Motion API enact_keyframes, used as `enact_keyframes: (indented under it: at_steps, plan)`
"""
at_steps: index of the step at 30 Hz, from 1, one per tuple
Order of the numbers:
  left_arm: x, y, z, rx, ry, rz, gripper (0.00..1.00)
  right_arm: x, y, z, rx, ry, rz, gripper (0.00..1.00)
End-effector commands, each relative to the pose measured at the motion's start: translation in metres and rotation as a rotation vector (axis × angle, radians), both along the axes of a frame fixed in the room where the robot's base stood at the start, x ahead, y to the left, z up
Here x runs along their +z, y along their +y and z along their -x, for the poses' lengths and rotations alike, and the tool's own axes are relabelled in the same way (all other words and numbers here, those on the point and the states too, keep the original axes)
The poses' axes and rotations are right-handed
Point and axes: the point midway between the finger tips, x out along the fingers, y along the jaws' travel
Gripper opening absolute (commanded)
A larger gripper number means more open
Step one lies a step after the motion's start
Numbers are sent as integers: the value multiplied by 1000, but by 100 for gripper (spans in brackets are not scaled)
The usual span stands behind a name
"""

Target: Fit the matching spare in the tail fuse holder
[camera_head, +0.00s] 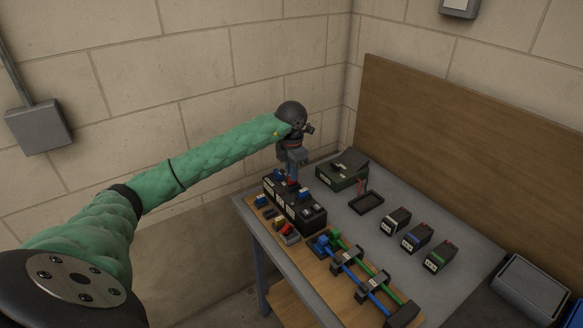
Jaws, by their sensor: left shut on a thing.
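My left gripper (292,178) points down over a long black block (311,219) with several white labels, which seems to be the fuse holder. It is shut on a small part that looks red (292,184), mostly hidden by the fingers. I cannot tell whether this part sits in the block or just above it. Blue pieces (305,196) show on the block's top beside the gripper. Small blue (262,201), yellow (278,224) and red (288,231) pieces lie in front of the block; they may be spares. My right gripper is not in view.
Blue and green tubes (376,303) run through black clamps on the wooden board. A dark green case (342,170) and a small black tray (366,203) stand behind. Three black boxes (416,238) sit at right on the grey table (435,213). A grey bin (530,286) is at far right.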

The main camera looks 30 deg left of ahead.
Motion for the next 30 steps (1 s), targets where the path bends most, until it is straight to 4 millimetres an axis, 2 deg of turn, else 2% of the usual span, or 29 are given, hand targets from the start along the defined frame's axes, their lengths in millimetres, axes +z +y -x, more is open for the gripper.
enact_keyframes:
  at_steps: [4, 13, 30]
  plan:
    - [-8, 0, 0, 0, 0, 1, 0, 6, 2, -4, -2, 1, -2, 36]
    - [-11, 0, 0, 1, 0, 0, 0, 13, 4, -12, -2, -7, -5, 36]
    - [-12, 0, 0, 1, 0, -1, 0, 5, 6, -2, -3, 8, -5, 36]
